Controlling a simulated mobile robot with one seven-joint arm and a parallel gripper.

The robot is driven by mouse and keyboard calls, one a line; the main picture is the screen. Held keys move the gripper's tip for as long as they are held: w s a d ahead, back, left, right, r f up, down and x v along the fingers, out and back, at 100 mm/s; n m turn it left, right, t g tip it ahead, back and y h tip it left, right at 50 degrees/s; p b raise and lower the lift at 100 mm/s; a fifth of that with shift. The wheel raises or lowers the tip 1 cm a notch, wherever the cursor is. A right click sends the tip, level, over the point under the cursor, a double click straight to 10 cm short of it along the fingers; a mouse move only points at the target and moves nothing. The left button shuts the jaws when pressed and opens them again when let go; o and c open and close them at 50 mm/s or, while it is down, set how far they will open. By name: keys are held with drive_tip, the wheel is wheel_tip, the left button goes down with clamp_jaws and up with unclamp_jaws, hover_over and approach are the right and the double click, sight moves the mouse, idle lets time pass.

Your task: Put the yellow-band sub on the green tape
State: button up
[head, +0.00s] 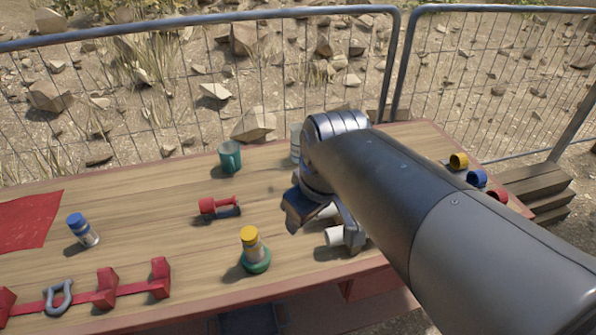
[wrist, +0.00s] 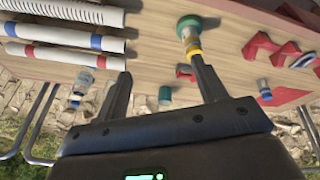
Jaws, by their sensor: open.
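The yellow-band sub (head: 250,243), a short pale cylinder with a yellow top, stands upright on the green tape (head: 256,264) near the table's front edge. In the wrist view the sub (wrist: 193,47) and the green tape (wrist: 187,22) show at the top, close to one fingertip. My gripper (head: 322,218) is open, with nothing seen between its fingers. In the head view it is to the right of the sub and apart from it. My arm partly covers the gripper there. The fingers also show in the wrist view (wrist: 161,70).
White banded pipes (wrist: 66,54) lie beside my gripper. A red rack (head: 106,287) with a shackle is at front left. Mesh fencing (head: 200,75) runs behind.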

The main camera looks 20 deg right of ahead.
drive_tip(key=shift+s+d+r+m+t, duration=0.1)
drive_tip(key=shift+s+d+m+t, duration=0.15)
drive_tip(key=shift+s+m, duration=0.55)
drive_tip(key=shift+s+d+m+t, duration=0.3)
drive_tip(key=shift+s+m, duration=0.15)
drive_tip(key=shift+m, duration=0.55)
drive_tip(key=shift+s+d+r+m+t, duration=0.1)
drive_tip(key=shift+s+d+m+t, duration=0.15)
drive_tip(key=shift+s+m, duration=0.55)
